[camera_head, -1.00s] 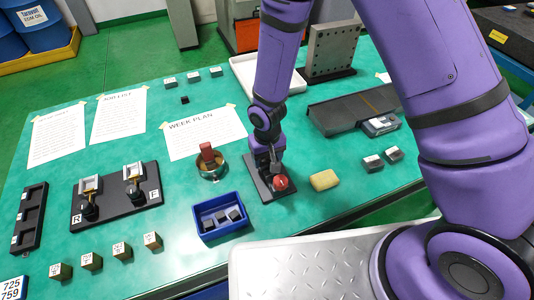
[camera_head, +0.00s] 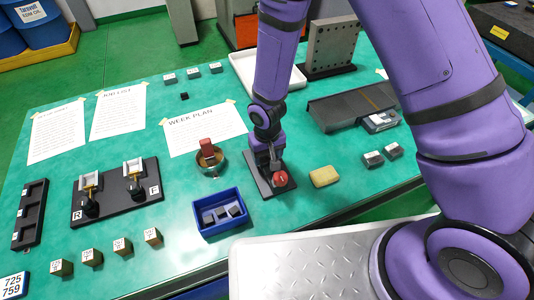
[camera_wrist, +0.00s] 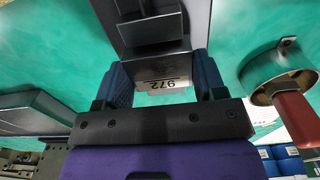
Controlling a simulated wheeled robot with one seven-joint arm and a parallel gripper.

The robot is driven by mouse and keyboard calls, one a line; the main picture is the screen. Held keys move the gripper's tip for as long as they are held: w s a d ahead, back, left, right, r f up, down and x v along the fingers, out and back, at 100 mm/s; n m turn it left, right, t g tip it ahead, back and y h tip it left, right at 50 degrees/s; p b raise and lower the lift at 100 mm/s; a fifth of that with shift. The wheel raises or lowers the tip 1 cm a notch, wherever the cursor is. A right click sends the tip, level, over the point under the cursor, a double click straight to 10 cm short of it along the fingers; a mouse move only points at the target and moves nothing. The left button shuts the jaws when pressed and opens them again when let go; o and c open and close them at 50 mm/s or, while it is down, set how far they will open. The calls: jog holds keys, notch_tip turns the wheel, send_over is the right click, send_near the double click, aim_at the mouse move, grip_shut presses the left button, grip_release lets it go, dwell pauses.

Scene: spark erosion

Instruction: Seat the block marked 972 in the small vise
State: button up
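The block marked 972 (camera_wrist: 165,83) shows its white label upside down in the wrist view, between my gripper's blue finger pads (camera_wrist: 164,84). The pads lie close along both its sides, with no clear gap. Grey stepped metal parts, seemingly the small vise (camera_wrist: 150,12), lie just beyond the block; whether it is fully down between the jaws cannot be told. In the head view, my gripper (camera_head: 274,164) is low over the small vise's dark base (camera_head: 264,187), which has a red knob (camera_head: 280,178) at its front. The block is hidden there.
A brass-coloured bowl (camera_head: 210,172) with a red-handled item stands left of the vise. A blue bin (camera_head: 201,229) with dark blocks is at front left, a yellow sponge (camera_head: 324,177) at right. A dark ramp (camera_head: 345,107) lies behind right. A two-station fixture (camera_head: 112,210) is far left.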

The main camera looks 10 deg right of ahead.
jog(key=o, duration=0.5)
jog(key=shift+c, duration=0.2)
notch_tip(320, 180, up, 11)
dwell(0.3)
jog(key=shift+s+f, duration=0.1)
dwell(0.3)
